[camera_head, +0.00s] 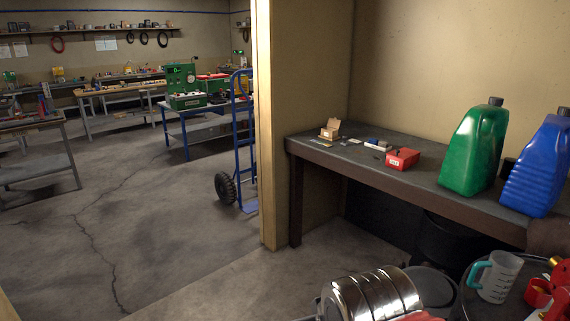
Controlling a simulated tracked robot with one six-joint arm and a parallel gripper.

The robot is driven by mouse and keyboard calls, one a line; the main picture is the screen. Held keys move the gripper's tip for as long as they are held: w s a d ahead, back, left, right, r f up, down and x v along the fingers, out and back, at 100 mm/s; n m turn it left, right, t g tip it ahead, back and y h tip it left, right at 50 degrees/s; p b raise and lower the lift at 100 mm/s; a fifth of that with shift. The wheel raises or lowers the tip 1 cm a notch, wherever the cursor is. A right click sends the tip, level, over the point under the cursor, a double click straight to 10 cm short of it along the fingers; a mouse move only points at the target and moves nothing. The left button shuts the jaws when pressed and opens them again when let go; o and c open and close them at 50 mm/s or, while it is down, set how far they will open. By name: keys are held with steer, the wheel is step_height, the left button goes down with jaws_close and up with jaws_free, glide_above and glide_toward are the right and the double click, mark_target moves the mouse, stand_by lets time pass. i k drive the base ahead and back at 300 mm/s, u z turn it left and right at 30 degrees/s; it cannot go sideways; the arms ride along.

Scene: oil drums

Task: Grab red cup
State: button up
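A small red cup-like container (537,292) stands at the lower right, on a dark round top (470,306) that looks like a drum lid. It is small in the picture and close to the right edge, so its exact shape is hard to tell. A clear measuring jug (497,277) with a teal handle stands just left of it. Another red object (561,280) is right of it, cut off by the picture's edge. My gripper is not visible.
A ribbed metal cylinder (372,296) lies at the bottom centre. The workbench (400,177) holds a green jug (474,150), a blue jug (540,165) and a red box (402,159). A blue hand truck (240,150) stands left of the wall end. The left floor is open.

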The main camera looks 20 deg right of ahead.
mark_target(538, 294)
steer(key=z, duration=0.15)
steer(key=i, duration=0.8)
steer(key=z, duration=0.4)
steer(key=i, duration=0.85)
steer(key=z, duration=1)
steer(key=i, duration=1)
steer(key=z, duration=0.45)
